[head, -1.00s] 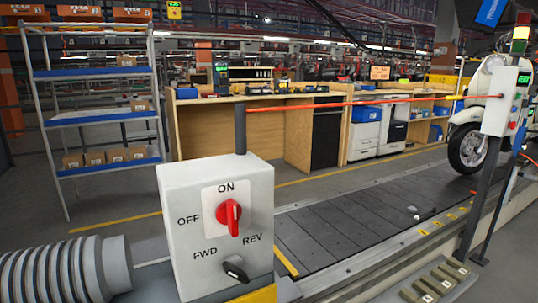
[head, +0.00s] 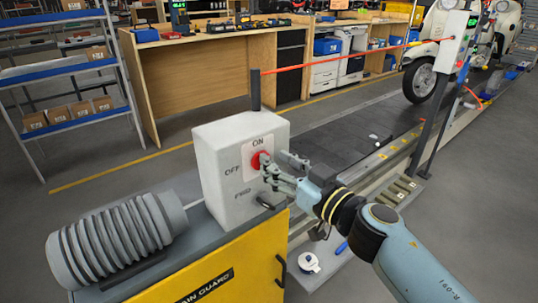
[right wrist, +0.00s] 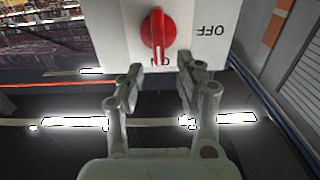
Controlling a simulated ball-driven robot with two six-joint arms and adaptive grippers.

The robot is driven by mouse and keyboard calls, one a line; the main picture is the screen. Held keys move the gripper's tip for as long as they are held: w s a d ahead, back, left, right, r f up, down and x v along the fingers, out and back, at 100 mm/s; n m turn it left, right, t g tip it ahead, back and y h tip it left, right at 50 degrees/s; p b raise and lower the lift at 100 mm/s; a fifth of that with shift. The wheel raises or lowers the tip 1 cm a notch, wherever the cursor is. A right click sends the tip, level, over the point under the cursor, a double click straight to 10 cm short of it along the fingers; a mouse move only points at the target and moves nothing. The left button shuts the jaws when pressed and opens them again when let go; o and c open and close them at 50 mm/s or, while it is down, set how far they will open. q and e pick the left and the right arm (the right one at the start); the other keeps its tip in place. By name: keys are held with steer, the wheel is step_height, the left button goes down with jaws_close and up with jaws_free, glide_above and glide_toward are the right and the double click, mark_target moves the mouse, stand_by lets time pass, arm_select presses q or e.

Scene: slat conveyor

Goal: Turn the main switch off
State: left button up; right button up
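The main switch is a red rotary knob (head: 260,160) on a pale grey control box (head: 215,170). Labels ON above it and OFF to its left are readable in the head view. In the right wrist view, which is upside down, the red knob (right wrist: 157,30) has its pointer toward ON. My right gripper (head: 280,165) is in front of the knob in the head view and partly covers it. In the right wrist view its two fingers (right wrist: 158,74) are apart, with nothing between them; the knob lies just beyond their tips. My left gripper is out of view.
A black selector (head: 268,201) labelled FWD sits below, largely hidden by my gripper. A ribbed grey motor (head: 115,240) stands left of the box, above a yellow guard (head: 215,275). The slat conveyor (head: 340,130) runs behind, toward a white scooter (head: 425,65).

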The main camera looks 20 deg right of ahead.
steer(key=shift+x, duration=1.7)
steer(key=shift+d, duration=0.1)
steer(key=shift+c, duration=0.3)
jaws_close()
